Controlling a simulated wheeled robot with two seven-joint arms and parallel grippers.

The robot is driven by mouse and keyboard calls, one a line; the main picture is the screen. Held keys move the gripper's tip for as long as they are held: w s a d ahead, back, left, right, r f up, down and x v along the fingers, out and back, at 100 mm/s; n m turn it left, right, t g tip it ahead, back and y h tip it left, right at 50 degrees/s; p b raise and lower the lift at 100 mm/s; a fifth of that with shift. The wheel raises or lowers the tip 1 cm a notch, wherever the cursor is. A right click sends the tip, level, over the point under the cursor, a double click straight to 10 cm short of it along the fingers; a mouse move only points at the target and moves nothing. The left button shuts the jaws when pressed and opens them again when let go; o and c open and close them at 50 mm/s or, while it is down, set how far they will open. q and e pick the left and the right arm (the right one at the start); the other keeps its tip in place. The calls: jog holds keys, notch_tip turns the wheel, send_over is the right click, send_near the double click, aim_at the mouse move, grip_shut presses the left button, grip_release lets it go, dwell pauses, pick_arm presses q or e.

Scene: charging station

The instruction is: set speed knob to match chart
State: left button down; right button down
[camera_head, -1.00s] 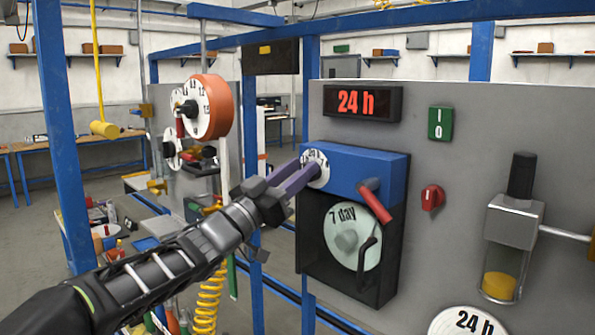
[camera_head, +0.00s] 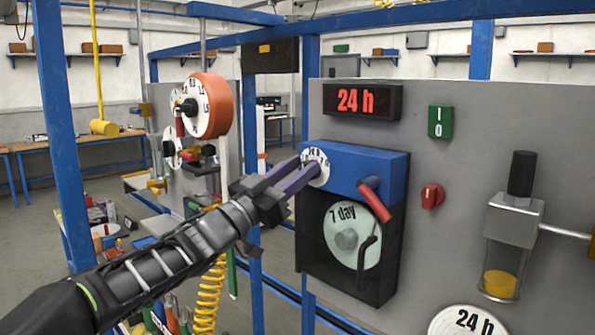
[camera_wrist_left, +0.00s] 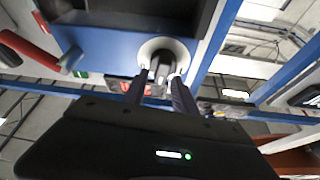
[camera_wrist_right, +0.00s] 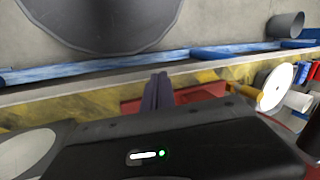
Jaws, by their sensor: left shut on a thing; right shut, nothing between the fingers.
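The speed knob with its white dial (camera_head: 319,167) sits on the left side of the blue recorder housing (camera_head: 350,165). My left gripper (camera_head: 307,172) is shut on the knob; in the left wrist view both fingers (camera_wrist_left: 158,80) close around its dark grip in front of the white disc (camera_wrist_left: 170,50). The fingers hide part of the dial's markings. A chart (camera_head: 352,236) reading "7 day" is inside the black recorder case. A red display (camera_head: 362,102) reads "24 h". My right gripper (camera_wrist_right: 158,92) is shut and empty, in the right wrist view only.
A red lever (camera_head: 374,201) projects from the housing right of the dial. A green switch (camera_head: 440,122), red knob (camera_head: 432,196) and glass-bowled unit (camera_head: 510,230) are on the grey panel.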

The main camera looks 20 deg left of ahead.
pick_arm(q)
jog(key=m+g+h, duration=0.1)
jog(key=m, duration=0.2)
jog(key=shift+h, duration=0.3)
jog(key=m+g+h, duration=0.1)
jog(key=m, duration=0.2)
jog(key=m+g+h+p, duration=0.1)
jog(key=m, duration=0.3)
jog(key=m+g, duration=0.2)
jog(key=m, duration=0.2)
jog(key=shift+s+d+f+h+p, duration=0.1)
jog(key=shift+d+f+h+p, duration=0.2)
jog(key=shift+h+p, duration=0.1)
jog(key=c, duration=1.4)
grip_release()
jog(key=shift+o, duration=0.2)
jog(key=shift+s+a, duration=0.1)
jog(key=b+v, duration=0.2)
jog(key=v, duration=0.5)
jog(key=shift+s+a, duration=0.2)
jog(key=shift+s, duration=0.05)
